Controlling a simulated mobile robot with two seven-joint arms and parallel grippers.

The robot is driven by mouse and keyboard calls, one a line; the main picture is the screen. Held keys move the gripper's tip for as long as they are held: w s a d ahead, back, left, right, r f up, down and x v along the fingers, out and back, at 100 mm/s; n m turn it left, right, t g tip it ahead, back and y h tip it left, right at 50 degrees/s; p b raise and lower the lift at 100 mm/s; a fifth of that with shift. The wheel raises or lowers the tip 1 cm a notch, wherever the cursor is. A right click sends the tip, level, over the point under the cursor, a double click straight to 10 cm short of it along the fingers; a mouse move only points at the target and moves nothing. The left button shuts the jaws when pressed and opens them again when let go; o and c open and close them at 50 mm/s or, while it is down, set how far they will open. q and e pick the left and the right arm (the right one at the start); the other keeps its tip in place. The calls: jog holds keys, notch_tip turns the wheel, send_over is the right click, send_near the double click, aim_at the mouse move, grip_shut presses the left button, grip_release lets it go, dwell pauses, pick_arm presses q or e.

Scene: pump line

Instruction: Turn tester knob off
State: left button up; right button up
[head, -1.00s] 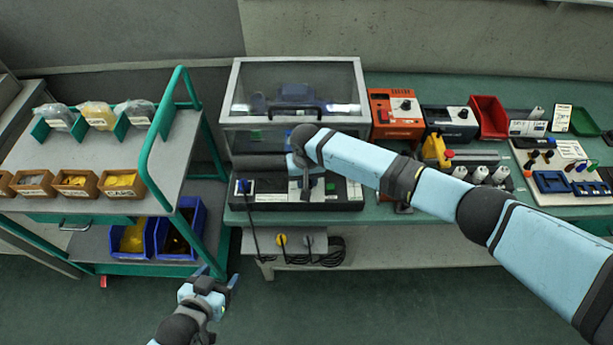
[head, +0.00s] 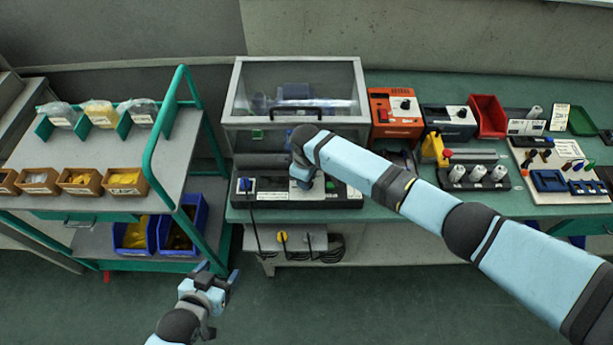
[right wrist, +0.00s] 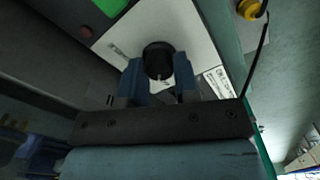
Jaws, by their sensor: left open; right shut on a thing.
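The tester (head: 240,138) stands on the bench, with a clear-sided cover over a black base. Its black round knob (right wrist: 158,60) sits on a white panel (right wrist: 195,35) in the right wrist view, with a small white mark on its near side. My right gripper (right wrist: 160,75) has its blue fingers on either side of the knob and is shut on it. In the head view my right arm hides the knob. My left gripper (head: 217,272) is open and empty, low over the floor in front of the bench.
A blue switch (head: 246,185) is at the base's left. A green-framed cart (head: 150,150) stands left. An orange unit (head: 395,125) stands right of the tester.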

jog(key=n, duration=0.4)
jog(key=shift+n, duration=2.2)
jog(key=shift+r, duration=0.1)
jog(key=o, duration=0.9)
notch_tip(320, 180, up, 14)
jog(key=shift+f+b, duration=0.1)
jog(key=shift+b, duration=0.65)
